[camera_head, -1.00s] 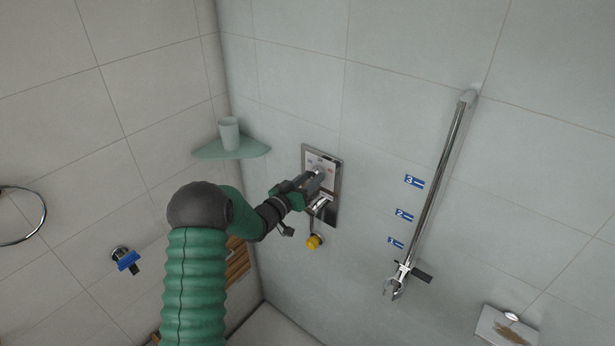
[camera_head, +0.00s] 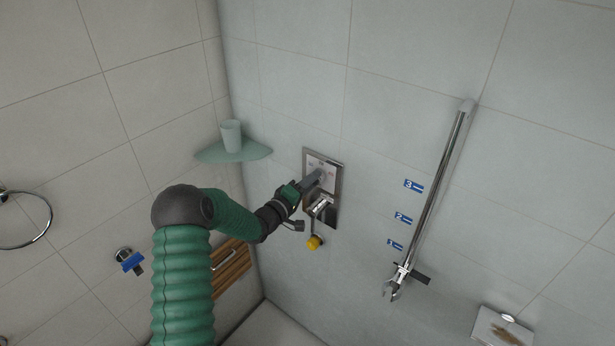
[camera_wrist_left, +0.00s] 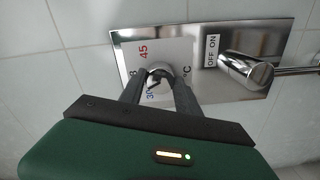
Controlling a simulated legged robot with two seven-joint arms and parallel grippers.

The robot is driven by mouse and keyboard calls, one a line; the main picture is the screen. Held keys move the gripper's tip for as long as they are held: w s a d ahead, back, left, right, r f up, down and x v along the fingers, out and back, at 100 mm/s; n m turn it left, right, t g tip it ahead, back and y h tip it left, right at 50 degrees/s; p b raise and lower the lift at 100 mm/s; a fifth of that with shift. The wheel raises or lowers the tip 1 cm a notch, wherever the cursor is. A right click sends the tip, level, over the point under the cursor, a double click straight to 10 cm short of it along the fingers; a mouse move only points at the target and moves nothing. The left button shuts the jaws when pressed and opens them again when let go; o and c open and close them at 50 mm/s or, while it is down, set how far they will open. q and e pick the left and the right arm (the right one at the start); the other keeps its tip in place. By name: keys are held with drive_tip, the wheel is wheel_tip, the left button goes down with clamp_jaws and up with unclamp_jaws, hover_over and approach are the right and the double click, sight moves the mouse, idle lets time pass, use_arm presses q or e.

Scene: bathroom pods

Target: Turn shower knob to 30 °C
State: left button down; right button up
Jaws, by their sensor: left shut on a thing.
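The shower panel (camera_head: 334,185) is a shiny plate on the right wall. In the left wrist view the plate (camera_wrist_left: 205,35) has a white dial label with a red 45, a blue 30 and °C. The round temperature knob (camera_wrist_left: 160,72) sits between the fingers of my left gripper (camera_wrist_left: 160,80), which are shut on it and hide part of it. A black pointer mark shows on the knob near the 30, but its exact reading is unclear. In the head view my left gripper (camera_head: 313,181) reaches the panel's upper half. My right gripper is not in view.
A chrome lever (camera_wrist_left: 245,70) with an OFF ON label sits beside the knob. A corner shelf with a cup (camera_head: 231,136) is left of the panel. A chrome shower rail (camera_head: 432,200) stands to the right.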

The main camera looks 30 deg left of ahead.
use_arm(q)
drive_tip(key=shift+d+f+n+p, duration=0.1)
drive_tip(key=shift+n+p, duration=0.45)
drive_tip(key=shift+n, duration=1)
drive_tip(key=shift+d+n+p, duration=0.1)
drive_tip(key=shift+n+p, duration=0.4)
drive_tip(key=shift+n, duration=1.05)
drive_tip(key=c, duration=1.3)
unclamp_jaws()
drive_tip(key=o, duration=0.4)
drive_tip(key=shift+o, duration=0.2)
drive_tip(key=shift+d+r, duration=0.1)
drive_tip(key=shift+r, duration=0.1)
